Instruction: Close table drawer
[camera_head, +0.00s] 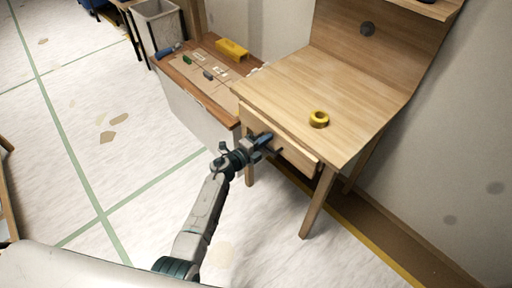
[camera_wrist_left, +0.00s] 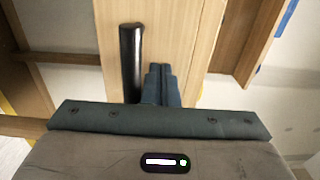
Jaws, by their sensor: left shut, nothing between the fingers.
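The wooden table (camera_head: 290,90) stands right of centre in the head view. Its drawer (camera_head: 290,148) has a light wood front below the tabletop; the head view does not clearly show how far out it stands. In the left wrist view the drawer front (camera_wrist_left: 198,40) fills the middle, with a dark bar handle (camera_wrist_left: 131,60) on it. My left gripper (camera_head: 266,140) is at the drawer front, in the left wrist view (camera_wrist_left: 161,75) just right of the handle. Its fingers are shut together and empty. I cannot tell whether they touch the wood. My right gripper is not in view.
A yellow tape roll (camera_head: 318,119) lies on the tabletop near its front edge. A lower brown-topped cabinet (camera_head: 185,68) with small items and a yellow block (camera_head: 232,50) adjoins the table's left. A bin (camera_head: 157,25) stands behind it. Floor in front is clear.

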